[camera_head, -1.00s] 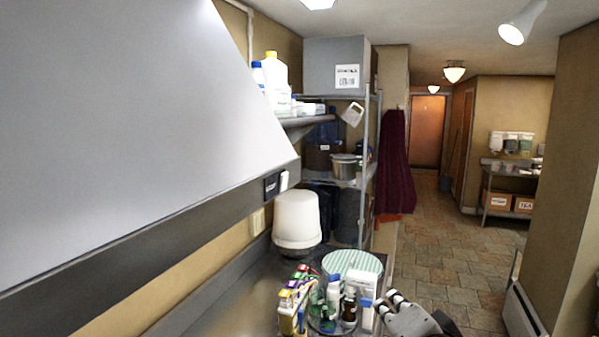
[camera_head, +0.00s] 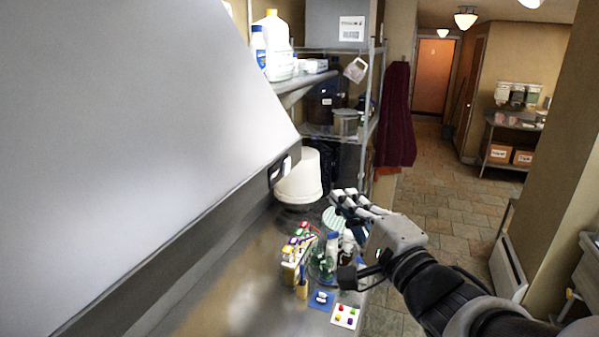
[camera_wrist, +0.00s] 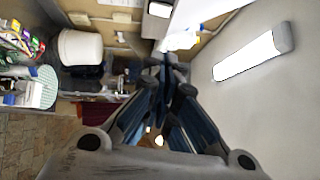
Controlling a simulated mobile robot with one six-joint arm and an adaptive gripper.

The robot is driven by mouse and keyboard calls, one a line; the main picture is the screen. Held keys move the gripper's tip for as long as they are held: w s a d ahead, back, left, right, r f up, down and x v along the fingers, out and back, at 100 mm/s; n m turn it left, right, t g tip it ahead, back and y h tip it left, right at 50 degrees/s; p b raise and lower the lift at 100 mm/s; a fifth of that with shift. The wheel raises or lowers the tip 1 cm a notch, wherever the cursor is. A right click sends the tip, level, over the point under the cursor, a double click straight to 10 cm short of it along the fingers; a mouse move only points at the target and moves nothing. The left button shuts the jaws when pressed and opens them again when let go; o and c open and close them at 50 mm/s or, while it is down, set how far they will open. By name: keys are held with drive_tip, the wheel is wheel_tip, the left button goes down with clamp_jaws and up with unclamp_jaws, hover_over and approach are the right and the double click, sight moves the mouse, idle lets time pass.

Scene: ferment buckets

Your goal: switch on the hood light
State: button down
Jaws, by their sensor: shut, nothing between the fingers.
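The hood (camera_head: 150,130) is a large pale sloping surface filling the left of the head view, with a dark lower rim. A small dark box (camera_head: 277,171), perhaps the switch, sits at the rim's far end; its face is too small to read. In the wrist view, a long white lamp (camera_wrist: 253,57) on a grey surface looks bright; I cannot tell whether it is lit. My gripper (camera_head: 345,199) is shut and empty, above the counter items and right of the dark box, apart from it. Its closed fingers show in the wrist view (camera_wrist: 167,70).
Below my gripper, bottles in a clear container (camera_head: 326,262), a carton rack (camera_head: 296,256) and cards (camera_head: 345,316) crowd the counter (camera_head: 225,285). A white bucket (camera_head: 299,180) stands behind. A shelf (camera_head: 300,85) with jugs is above. The floor to the right is open.

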sight(286, 167)
drive_tip(key=s+a+p+x, duration=0.1)
drive_tip(key=a+x, duration=0.1)
drive_tip(key=x, duration=1)
drive_tip(key=shift+w+a+p, duration=0.15)
drive_tip(key=shift+a+p, duration=0.25)
drive_tip(key=shift+a, duration=0.05)
drive_tip(key=shift+r, duration=0.1)
